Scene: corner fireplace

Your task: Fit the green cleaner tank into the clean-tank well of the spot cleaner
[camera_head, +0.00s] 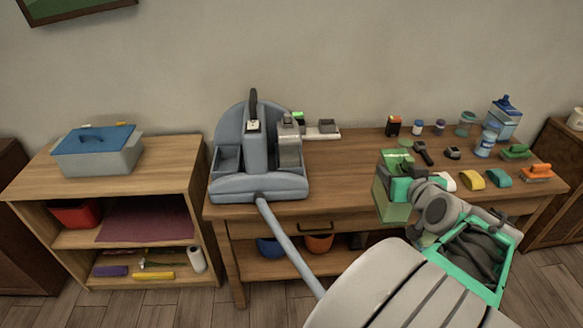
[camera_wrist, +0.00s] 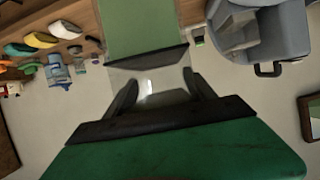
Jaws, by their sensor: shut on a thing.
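The green cleaner tank (camera_head: 394,205) is a translucent green box, held upright in front of the table's front edge, right of the spot cleaner. In the wrist view the tank (camera_wrist: 138,32) extends away from my fingers, with a dark band and a clear part nearest them. My gripper (camera_head: 402,188) is shut on it; its dark fingers (camera_wrist: 158,80) stand either side of the clear part. The blue-grey spot cleaner (camera_head: 256,186) stands on the table's left end. An open well (camera_head: 228,160) is left of its central column, and a grey tank (camera_head: 289,152) stands on the right.
The wooden table (camera_head: 345,170) has free room between the cleaner and my gripper. Bottles, brushes and a yellow sponge (camera_head: 471,180) crowd its right side. A grey hose (camera_head: 285,243) crosses in front of the table. A shelf with a blue-lidded box (camera_head: 95,150) stands left.

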